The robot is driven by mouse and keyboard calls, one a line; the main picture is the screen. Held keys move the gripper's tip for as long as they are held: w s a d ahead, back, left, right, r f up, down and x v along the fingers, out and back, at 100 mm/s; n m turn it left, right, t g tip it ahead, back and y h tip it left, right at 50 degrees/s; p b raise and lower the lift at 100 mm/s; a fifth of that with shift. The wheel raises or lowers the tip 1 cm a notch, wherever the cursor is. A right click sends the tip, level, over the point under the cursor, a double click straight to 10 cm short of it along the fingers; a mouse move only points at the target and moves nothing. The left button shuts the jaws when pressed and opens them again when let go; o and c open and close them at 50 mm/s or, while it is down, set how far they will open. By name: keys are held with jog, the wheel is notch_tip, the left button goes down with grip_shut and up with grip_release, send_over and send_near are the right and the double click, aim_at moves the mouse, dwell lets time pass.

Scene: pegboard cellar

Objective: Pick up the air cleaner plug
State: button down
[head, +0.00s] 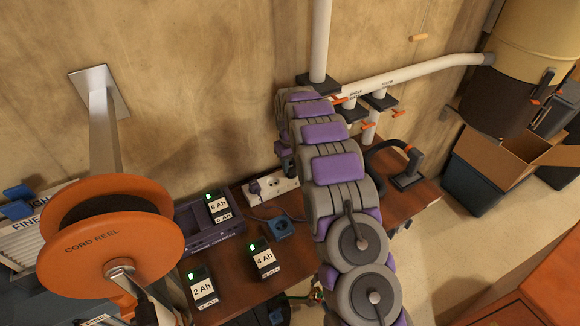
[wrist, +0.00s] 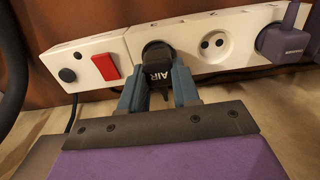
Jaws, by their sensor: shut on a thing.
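The air cleaner plug (wrist: 156,72) is black with "AIR" lettering and shows in the wrist view. It sits at a socket of the white power strip (wrist: 100,60), and I cannot tell how far in it is. My gripper (wrist: 158,85) has its two blue-grey fingers on either side of the plug, shut on it. In the head view the strip (head: 285,186) lies at the back of the bench against the wall. My purple and grey arm hides my gripper and the plug there.
A purple plug (wrist: 285,38) sits in the strip to the right, with an empty socket (wrist: 214,45) between. A red switch (wrist: 105,67) is to the left. On the bench (head: 240,275) are batteries (head: 264,258) and a charger (head: 205,228). An orange cord reel (head: 80,250) stands left.

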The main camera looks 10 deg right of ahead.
aim_at(291, 169)
notch_tip(291, 169, up, 3)
jog(key=shift+f, duration=0.15)
jog(key=shift+s, duration=0.2)
jog(key=shift+s+a+p, duration=0.1)
jog(key=shift+s+p, duration=0.2)
jog(key=shift+s, duration=0.3)
jog(key=s+a+r+p, duration=0.1)
jog(key=s, duration=1.3)
jog(key=shift+s+r, duration=0.25)
jog(key=shift+a+r+p, duration=0.1)
jog(key=shift+r+p, duration=0.1)
jog(key=shift+p, duration=0.1)
jog(key=shift+r, duration=0.3)
jog(key=shift+a, duration=0.1)
